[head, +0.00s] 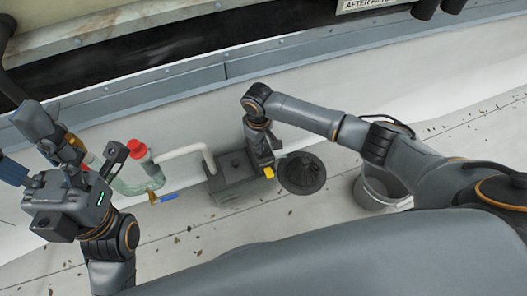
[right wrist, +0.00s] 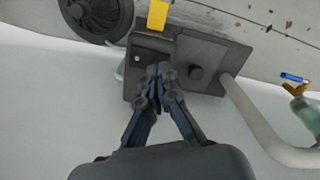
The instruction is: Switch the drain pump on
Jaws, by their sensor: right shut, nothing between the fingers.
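The drain pump appears to be the dark grey box (head: 236,184) on the pale roof floor, joined to a white pipe. It also shows in the right wrist view (right wrist: 222,58), with a round knob on top. A yellow tab (head: 269,172) sticks out at its edge; it shows in the right wrist view too (right wrist: 158,15). My right gripper (head: 262,160) is at the box's right end, beside the yellow tab. In the right wrist view its fingertips (right wrist: 158,80) are together and empty, over the box. Contact cannot be told. My left gripper (head: 70,195) is at far left, away from the pump; its fingers are unclear.
A black round drain cover (head: 302,173) lies right of the pump. A grey bucket (head: 372,195) stands further right, partly behind my arm. Left are a white pipe (head: 185,152), a red cap (head: 137,148) and a blue valve handle (head: 168,197). Leaves litter the floor.

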